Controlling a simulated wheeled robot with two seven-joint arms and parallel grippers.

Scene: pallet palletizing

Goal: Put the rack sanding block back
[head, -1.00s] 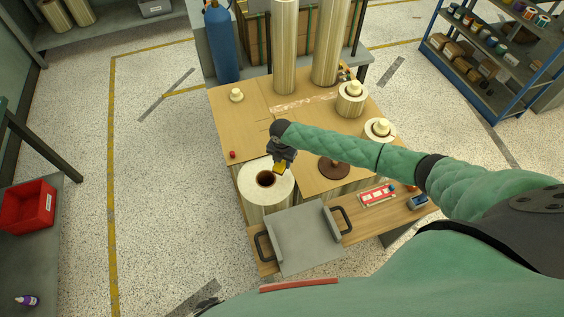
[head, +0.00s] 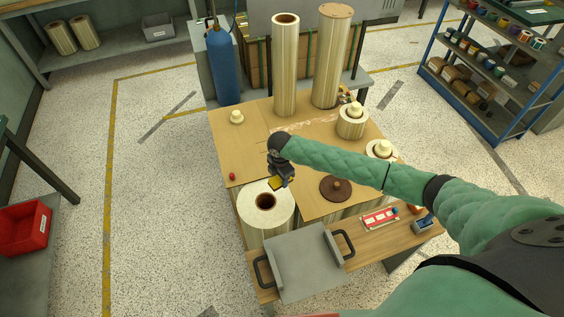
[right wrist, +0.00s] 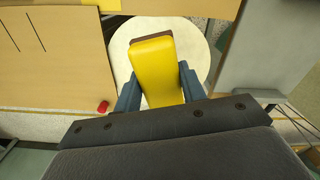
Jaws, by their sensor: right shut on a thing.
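The sanding block (right wrist: 157,72) is yellow with a brown edge at its far end. My right gripper (right wrist: 156,92) is shut on it, with one blue-grey finger on each side in the right wrist view. In the head view the block (head: 277,184) shows as a small yellow piece below my right gripper (head: 281,178). It is over the back edge of the white roll (head: 251,224), whose dark core hole is just below it in the picture. The gap between block and roll cannot be judged. My left gripper is not in view.
A grey tray with black handles (head: 307,258) lies at the table front. A red-and-white board (head: 380,218) lies to its right. A brown disc (head: 336,188), a small red object (head: 232,176) and tall rolls (head: 286,70) stand around the wooden top. A blue shelf (head: 449,85) is at right.

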